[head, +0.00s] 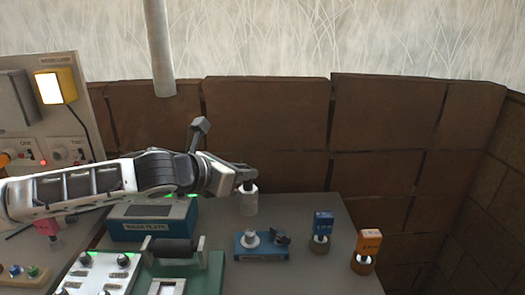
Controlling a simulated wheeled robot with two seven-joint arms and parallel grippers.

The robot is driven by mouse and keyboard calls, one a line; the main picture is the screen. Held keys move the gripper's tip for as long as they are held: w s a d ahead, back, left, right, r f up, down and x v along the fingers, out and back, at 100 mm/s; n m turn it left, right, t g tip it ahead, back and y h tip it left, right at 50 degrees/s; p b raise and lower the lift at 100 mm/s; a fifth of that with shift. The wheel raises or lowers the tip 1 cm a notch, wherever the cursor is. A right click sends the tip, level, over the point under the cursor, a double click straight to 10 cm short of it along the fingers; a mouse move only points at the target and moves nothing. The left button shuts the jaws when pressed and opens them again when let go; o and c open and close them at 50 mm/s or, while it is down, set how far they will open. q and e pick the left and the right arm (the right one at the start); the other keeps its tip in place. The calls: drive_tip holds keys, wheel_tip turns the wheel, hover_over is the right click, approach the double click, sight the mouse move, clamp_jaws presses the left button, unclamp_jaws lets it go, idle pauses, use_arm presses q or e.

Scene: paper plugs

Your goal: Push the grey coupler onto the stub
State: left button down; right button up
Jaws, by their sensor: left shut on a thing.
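My left gripper (247,184) comes in from the left over the back of the table. It is shut on the top of a pale grey cylinder (249,203), which looks like the grey coupler. The cylinder is upright; I cannot tell whether its lower end touches the table. In front of it lies a blue base (262,253) with a short light grey fitting (250,239), which may be the stub, and a dark knob (281,239) beside it. The cylinder is behind the fitting and apart from it. My right gripper is not in view.
A blue-fronted box (150,228) and a green device with a black roller (172,251) stand left. Blue (323,222) and orange (369,242) tagged pieces stand right. A grey pipe (158,50) hangs above. The grey table (310,272) has bare room in front.

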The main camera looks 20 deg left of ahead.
sight(241, 192)
use_arm(q)
drive_tip(key=shift+w+r, duration=0.1)
drive_tip(key=shift+w, duration=0.25)
drive_tip(key=shift+s+r, duration=0.1)
drive_tip(key=shift+s, duration=0.3)
drive_tip(key=shift+f+b, duration=0.4)
drive_tip(key=shift+f, duration=0.35)
drive_tip(key=shift+f+b, duration=0.5)
drive_tip(key=shift+f, duration=0.35)
drive_tip(key=shift+w+f+b, duration=0.1)
drive_tip(key=shift+f+b, duration=0.3)
drive_tip(key=shift+f, duration=0.75)
drive_tip(key=shift+f+b, duration=0.2)
drive_tip(key=shift+b, duration=0.1)
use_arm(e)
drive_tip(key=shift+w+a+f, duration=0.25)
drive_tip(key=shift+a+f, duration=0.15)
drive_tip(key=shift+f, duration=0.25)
use_arm(q)
drive_tip(key=shift+r, duration=0.1)
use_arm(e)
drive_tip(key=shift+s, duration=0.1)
